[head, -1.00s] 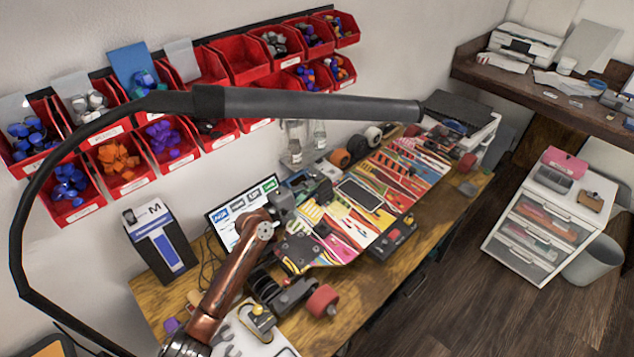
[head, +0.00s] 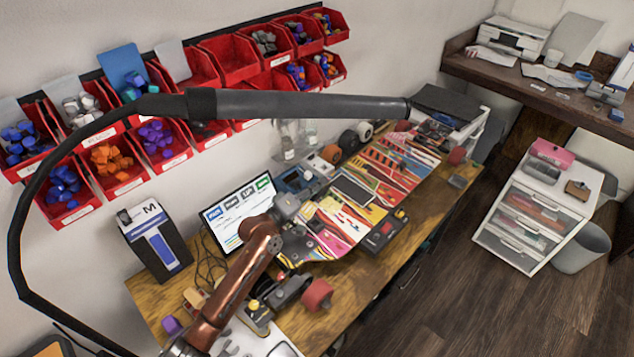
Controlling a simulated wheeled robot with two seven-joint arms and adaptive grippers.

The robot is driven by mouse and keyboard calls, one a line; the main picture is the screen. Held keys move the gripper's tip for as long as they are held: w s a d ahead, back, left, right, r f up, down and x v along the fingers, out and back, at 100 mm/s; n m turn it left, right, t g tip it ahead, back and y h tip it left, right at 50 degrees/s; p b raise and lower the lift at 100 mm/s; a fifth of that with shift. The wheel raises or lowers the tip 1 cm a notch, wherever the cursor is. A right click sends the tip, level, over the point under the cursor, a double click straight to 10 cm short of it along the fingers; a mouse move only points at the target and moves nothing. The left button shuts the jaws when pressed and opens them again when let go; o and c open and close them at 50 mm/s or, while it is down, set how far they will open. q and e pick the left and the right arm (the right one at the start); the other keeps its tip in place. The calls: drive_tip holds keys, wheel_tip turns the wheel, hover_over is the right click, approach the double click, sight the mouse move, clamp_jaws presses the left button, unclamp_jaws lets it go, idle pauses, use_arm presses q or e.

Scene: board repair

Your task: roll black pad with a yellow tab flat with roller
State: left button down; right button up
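A colourful patterned board (head: 342,222) lies along the wooden bench. A dark rectangular pad (head: 353,188) lies on it near the middle; I cannot make out a yellow tab on it. A black item with red and yellow parts (head: 385,232) sits at the board's front edge. I cannot pick out the roller with certainty. My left arm, copper coloured, reaches in from the lower left. Its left gripper (head: 296,208) is over the board's near-left part, left of the dark pad and apart from it. Its fingers are too small and hidden to read. My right gripper is not in view.
A monitor (head: 238,212) stands behind my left arm. A red wheel (head: 318,295) and metal parts lie at the bench front. Red bins (head: 232,60) line the wall. A black lamp arm (head: 300,104) spans above the bench. A white drawer unit (head: 540,220) stands right.

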use_arm(q)
drive_tip(key=shift+s+d+f+m, duration=0.1)
drive_tip(key=shift+s+f+m, duration=0.05)
drive_tip(key=shift+m, duration=0.15)
drive_tip(key=c, duration=2.2)
unclamp_jaws()
drive_tip(key=shift+o, duration=0.2)
drive_tip(key=v, duration=1.2)
drive_tip(key=x, duration=1.2)
